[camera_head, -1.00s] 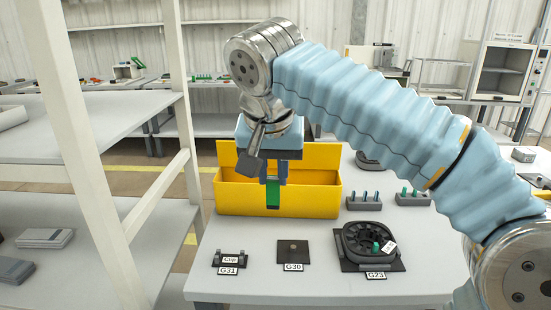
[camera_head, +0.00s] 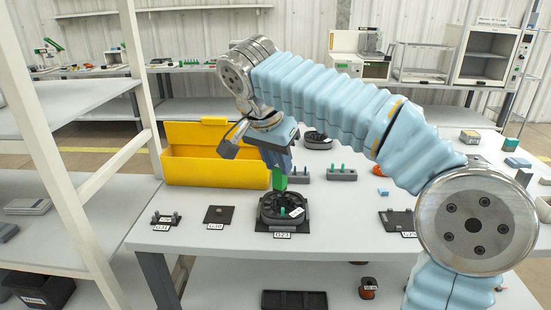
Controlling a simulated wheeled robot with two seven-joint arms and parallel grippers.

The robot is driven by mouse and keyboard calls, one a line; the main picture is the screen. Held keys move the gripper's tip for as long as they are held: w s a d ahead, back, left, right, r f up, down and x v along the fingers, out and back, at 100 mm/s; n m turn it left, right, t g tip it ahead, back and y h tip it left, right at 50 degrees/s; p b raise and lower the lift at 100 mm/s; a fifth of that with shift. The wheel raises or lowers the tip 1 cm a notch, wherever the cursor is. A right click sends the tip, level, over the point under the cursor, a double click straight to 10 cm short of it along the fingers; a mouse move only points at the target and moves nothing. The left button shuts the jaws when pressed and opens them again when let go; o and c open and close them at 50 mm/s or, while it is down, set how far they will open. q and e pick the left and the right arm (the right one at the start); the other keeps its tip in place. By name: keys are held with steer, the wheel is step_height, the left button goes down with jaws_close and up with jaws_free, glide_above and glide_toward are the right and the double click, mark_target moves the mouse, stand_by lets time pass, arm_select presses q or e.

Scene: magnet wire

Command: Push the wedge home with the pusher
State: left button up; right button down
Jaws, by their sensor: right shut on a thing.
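My right gripper (camera_head: 279,168) is shut on the green pusher (camera_head: 279,182), which points down. The pusher is over the back part of a dark round stator (camera_head: 267,212) on its plate marked G23. I cannot tell whether the pusher's lower end touches the stator. A small green piece, probably the wedge (camera_head: 283,211), shows inside the ring beside a white tag (camera_head: 296,212). How deep it sits is too small to tell. My left gripper is not in view.
A yellow bin (camera_head: 215,172) stands behind and left. Racks with upright pins (camera_head: 341,174) stand behind right. Flat fixtures G31 (camera_head: 165,219) and G30 (camera_head: 219,214) lie left of the stator; another plate (camera_head: 398,221) lies right. A white post frame (camera_head: 60,170) stands at left.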

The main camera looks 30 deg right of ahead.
mark_target(279, 180)
steer(key=shift+s+d+f, duration=0.2)
steer(key=shift+d+f, duration=0.1)
steer(key=shift+d, duration=0.05)
steer(key=shift+f, duration=0.9)
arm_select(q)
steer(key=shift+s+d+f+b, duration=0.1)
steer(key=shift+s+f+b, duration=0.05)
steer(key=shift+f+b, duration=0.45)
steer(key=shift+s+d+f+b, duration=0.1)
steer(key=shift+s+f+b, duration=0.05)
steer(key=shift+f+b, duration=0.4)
arm_select(e)
steer(key=shift+f, duration=0.95)
arm_select(q)
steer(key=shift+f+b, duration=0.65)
steer(key=shift+b, duration=0.05)
arm_select(e)
steer(key=shift+f, duration=0.95)
step_height(279, 180, up, 3)
steer(key=p, duration=0.3)
steer(key=shift+r, duration=0.1)
steer(key=shift+r+p, duration=0.35)
steer(key=shift+r, duration=1.15)
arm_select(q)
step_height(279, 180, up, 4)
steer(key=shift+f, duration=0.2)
